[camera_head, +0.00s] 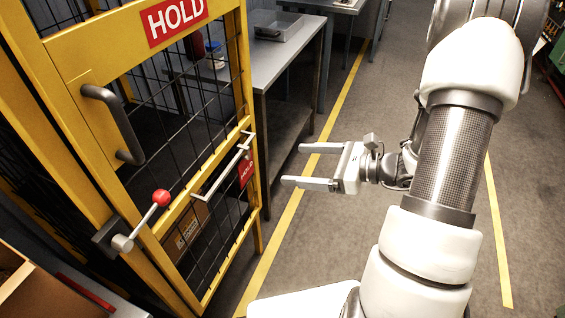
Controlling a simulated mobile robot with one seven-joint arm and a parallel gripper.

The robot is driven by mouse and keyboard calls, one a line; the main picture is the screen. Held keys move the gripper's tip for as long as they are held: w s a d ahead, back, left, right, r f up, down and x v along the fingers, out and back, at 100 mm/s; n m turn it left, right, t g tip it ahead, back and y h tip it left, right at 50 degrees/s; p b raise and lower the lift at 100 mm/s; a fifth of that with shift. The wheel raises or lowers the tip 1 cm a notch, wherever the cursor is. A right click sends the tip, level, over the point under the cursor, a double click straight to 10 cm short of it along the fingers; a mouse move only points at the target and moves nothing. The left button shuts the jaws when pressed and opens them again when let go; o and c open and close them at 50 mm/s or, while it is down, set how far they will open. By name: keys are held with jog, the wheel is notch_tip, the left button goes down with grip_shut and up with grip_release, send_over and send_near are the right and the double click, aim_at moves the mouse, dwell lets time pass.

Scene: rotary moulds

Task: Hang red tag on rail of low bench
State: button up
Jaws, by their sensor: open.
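A red tag (246,170) lettered HOLD hangs by the right end of a thin pale rail (222,168) on the yellow gate. How it is attached is too small to tell. My gripper (296,165) is open and empty, its two fingers pointing left toward the tag, with a clear gap between them and it. A grey bench (284,52) with a lower shelf stands behind the gate. Part of another grey surface (125,303) shows at the lower left. I cannot tell which one is the low bench, and no rail shows clearly on either.
The yellow mesh gate (70,55) fills the left, with a dark handle (115,122), a red-knobbed lever (161,197) and a fixed HOLD sign (174,18). A tray (280,30) sits on the grey bench. The floor around my gripper is clear, with yellow lines.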

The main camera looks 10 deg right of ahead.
aim_at(245, 156)
jog(key=b+x, duration=0.2)
jog(key=x, duration=1.5)
jog(key=shift+a+b, duration=0.1)
jog(key=shift+b, duration=0.2)
jog(key=c, duration=1.1)
jog(key=shift+c, duration=0.3)
jog(key=shift+r, duration=0.15)
jog(key=shift+s+r+p, duration=0.1)
jog(key=shift+r+p, duration=0.45)
jog(key=shift+r, duration=0.1)
jog(key=s+d, duration=0.5)
jog(key=d, duration=0.3)
jog(key=shift+s+d, duration=0.2)
jog(key=shift+s, duration=0.05)
